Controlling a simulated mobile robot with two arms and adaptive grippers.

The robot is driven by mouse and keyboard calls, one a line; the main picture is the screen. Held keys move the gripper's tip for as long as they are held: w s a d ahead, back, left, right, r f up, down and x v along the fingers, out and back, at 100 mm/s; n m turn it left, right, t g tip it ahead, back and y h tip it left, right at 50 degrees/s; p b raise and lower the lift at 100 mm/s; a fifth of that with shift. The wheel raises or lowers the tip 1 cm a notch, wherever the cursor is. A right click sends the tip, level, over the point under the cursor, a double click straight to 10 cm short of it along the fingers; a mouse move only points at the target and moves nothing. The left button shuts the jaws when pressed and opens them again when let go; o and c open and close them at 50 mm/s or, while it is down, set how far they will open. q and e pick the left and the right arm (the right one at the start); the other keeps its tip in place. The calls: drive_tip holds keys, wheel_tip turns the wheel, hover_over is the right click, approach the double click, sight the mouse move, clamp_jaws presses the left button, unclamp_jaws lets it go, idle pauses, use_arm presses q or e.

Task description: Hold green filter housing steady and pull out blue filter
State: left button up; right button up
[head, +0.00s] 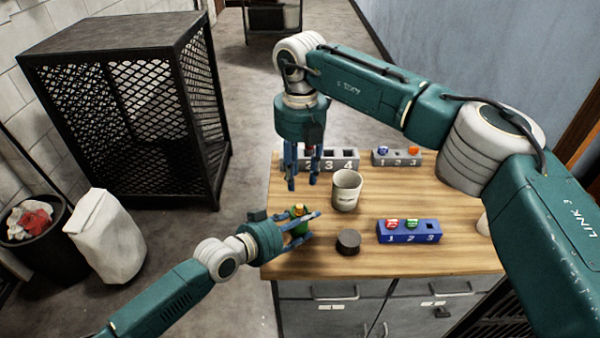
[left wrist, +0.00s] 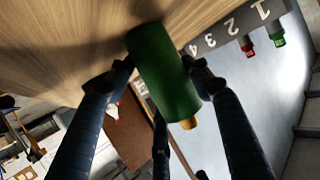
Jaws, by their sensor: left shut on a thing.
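My left gripper (head: 306,227) is shut around the green filter housing (head: 298,213) near the table's left edge. In the left wrist view the green filter housing (left wrist: 165,75) is a tilted cylinder between the fingers, with a short orange-yellow stub (left wrist: 189,123) at one end. I see no blue filter at the housing. A round blue-topped piece (head: 383,150) sits in slot 1 of the small grey rack (head: 397,162). My right gripper (head: 302,184) points down with its fingers apart, beside the long grey rack. Nothing clearly shows between them.
The long grey numbered rack (head: 335,166) holds red (left wrist: 247,45) and green (left wrist: 278,38) pieces. A mug (head: 346,190), a dark puck (head: 348,242) and a blue rack (head: 408,239) with red and green pieces stand on the wooden table (head: 460,261). An orange piece (head: 413,150) sits in the small rack.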

sight(300, 205)
drive_tip(key=shift+f+n, duration=0.55)
drive_tip(key=shift+f, duration=2)
drive_tip(key=shift+f+n, duration=0.55)
drive_tip(key=shift+f, duration=2)
clamp_jaws()
